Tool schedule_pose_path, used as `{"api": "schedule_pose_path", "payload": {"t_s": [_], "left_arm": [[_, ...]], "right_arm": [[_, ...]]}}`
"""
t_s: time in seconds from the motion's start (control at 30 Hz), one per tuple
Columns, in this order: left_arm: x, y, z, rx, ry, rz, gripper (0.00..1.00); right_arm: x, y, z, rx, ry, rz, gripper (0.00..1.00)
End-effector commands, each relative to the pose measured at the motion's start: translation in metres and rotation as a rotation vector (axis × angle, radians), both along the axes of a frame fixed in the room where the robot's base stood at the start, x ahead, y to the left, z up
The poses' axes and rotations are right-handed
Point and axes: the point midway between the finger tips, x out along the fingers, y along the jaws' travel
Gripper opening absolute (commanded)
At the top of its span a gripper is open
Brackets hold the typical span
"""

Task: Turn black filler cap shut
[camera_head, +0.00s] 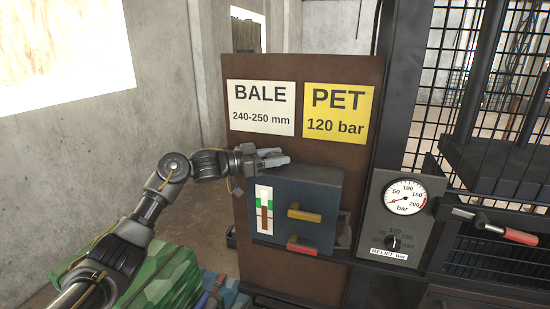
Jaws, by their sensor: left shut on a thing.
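My left gripper (274,158) reaches in from the left over the top of a dark blue-grey box (325,185). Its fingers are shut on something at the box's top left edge. The black filler cap is not clearly visible; the fingers hide that spot, and the cap appears to be between them. How far the cap is turned cannot be seen. My right gripper is not in view.
The box carries a yellow handle (304,213) and a red handle (303,249). A pressure gauge (404,196) and relief knob (394,242) are to the right, beside a red-gripped lever (506,232). A brown panel (235,150) with signs stands behind. Green bales (165,280) lie below left.

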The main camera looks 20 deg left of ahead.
Motion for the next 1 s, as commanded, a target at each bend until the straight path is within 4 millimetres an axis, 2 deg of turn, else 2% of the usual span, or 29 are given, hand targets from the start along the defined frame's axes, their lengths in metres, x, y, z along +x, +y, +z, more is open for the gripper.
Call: {"api": "schedule_pose_path", "payload": {"t_s": [0.2, 0.4, 1.0], "left_arm": [[0.002, 0.001, 0.0, 0.0, 0.001, -0.17, 0.26], [0.001, 0.0, 0.0, 0.0, 0.0, -0.263, 0.26], [0.001, -0.001, 0.001, 0.0, -0.002, -0.405, 0.26]], "right_arm": [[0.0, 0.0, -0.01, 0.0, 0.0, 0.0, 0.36], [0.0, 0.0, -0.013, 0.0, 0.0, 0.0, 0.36], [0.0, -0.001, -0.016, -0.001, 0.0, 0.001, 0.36]]}}
